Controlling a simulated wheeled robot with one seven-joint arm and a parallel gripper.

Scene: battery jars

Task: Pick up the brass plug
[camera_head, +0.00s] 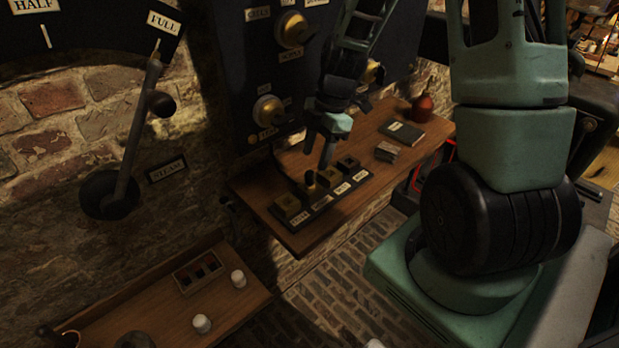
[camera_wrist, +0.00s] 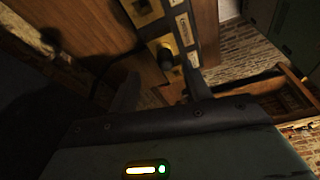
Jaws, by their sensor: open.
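The plug (camera_head: 310,179) looks like a small dark upright knob at a brass socket block in the labelled row; its brass part is not clear. In the wrist view the dark plug (camera_wrist: 166,58) shows beyond and between my fingertips, nearer the right finger. My gripper (camera_head: 318,160) is open, pointing down just above the plug, with nothing between its fingers. It also shows in the wrist view (camera_wrist: 160,78). The row of brass blocks (camera_head: 287,205) sits on a dark labelled strip on the wooden shelf (camera_head: 265,190). I cannot tell whether the fingers touch the plug.
Farther along the shelf are a small stacked block (camera_head: 388,151), a dark green book (camera_head: 401,132) and a red jar (camera_head: 422,107). A dark panel with brass knobs (camera_head: 268,110) stands behind. A lower bench (camera_head: 150,305) holds two white jars (camera_head: 238,278) and a slotted box (camera_head: 198,272).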

